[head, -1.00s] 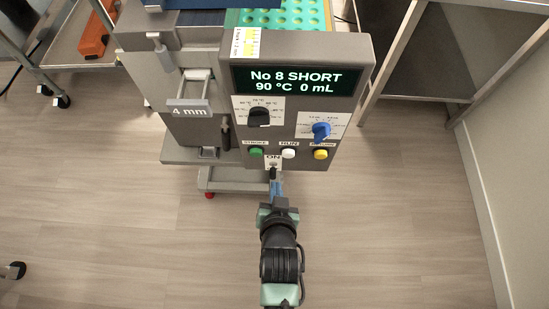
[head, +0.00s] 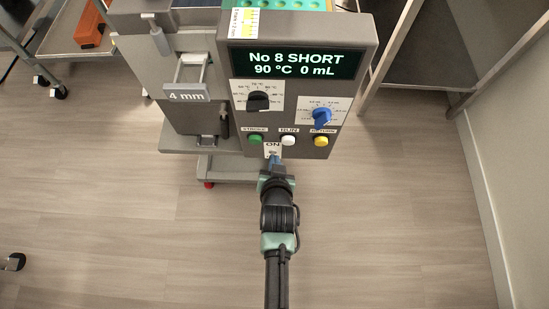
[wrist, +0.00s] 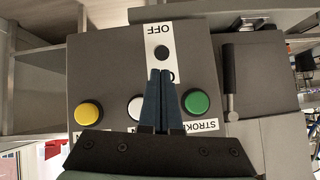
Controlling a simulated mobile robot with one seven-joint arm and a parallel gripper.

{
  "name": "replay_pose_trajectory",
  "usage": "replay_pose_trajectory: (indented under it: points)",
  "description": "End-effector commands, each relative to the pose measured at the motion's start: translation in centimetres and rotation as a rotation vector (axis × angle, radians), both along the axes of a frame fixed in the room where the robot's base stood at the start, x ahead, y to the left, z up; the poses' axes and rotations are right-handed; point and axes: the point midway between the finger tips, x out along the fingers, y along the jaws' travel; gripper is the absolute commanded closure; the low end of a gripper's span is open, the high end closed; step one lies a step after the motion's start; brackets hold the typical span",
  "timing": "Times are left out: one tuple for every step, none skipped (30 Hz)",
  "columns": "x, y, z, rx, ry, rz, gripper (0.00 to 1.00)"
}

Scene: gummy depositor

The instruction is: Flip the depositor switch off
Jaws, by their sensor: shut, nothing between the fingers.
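The depositor (head: 205,125) shows a grey control panel with a lit display reading "No 8 SHORT 90 °C 0 mL". Its switch sits on a white plate (head: 273,148) marked ON at the panel's bottom edge. In the wrist view, the plate looks upside down, with OFF at its far end, and the switch (wrist: 162,51) shows as a dark round knob. My gripper (head: 274,159) is shut and empty, its blue fingertips (wrist: 160,73) just short of or at the switch. I cannot tell whether they touch. The fingers cover part of the plate.
Green (head: 255,139), white (head: 288,140) and yellow (head: 321,141) buttons sit just above the switch, close to my fingers. A black knob (head: 257,101) and a blue knob (head: 322,117) are higher up. Open floor lies below. A metal table stands at the right.

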Motion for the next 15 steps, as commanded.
replay_pose_trajectory:
  points:
    - [0.47, 0.04, -0.37, 0.0, -0.001, 0.0, 1.0]
    - [0.61, 0.05, -0.54, 0.0, 0.0, 0.0, 1.0]
    - [0.81, 0.05, -0.67, 0.0, 0.0, 0.0, 1.0]
    - [0.93, 0.06, -0.74, 0.0, -0.001, 0.0, 1.0]
    - [1.03, 0.07, -0.79, 0.0, -0.001, 0.0, 1.0]
    - [1.12, 0.07, -0.86, 0.0, -0.001, 0.0, 1.0]
    - [1.15, 0.07, -0.88, 0.0, -0.001, 0.0, 1.0]
    - [1.18, 0.07, -0.89, 0.001, -0.001, -0.001, 1.0]
    - [1.19, 0.07, -0.9, 0.001, -0.001, -0.001, 1.0]
    - [1.18, 0.06, -0.9, 0.001, -0.001, -0.001, 1.0]
    - [1.17, 0.06, -0.89, 0.001, -0.001, -0.001, 1.0]
    - [1.16, 0.06, -0.88, 0.001, -0.001, -0.001, 1.0]
    - [1.16, 0.06, -0.88, 0.001, -0.001, -0.001, 1.0]
    - [1.16, 0.06, -0.88, 0.001, -0.001, -0.001, 1.0]
    - [1.15, 0.06, -0.88, 0.001, -0.001, -0.001, 1.0]
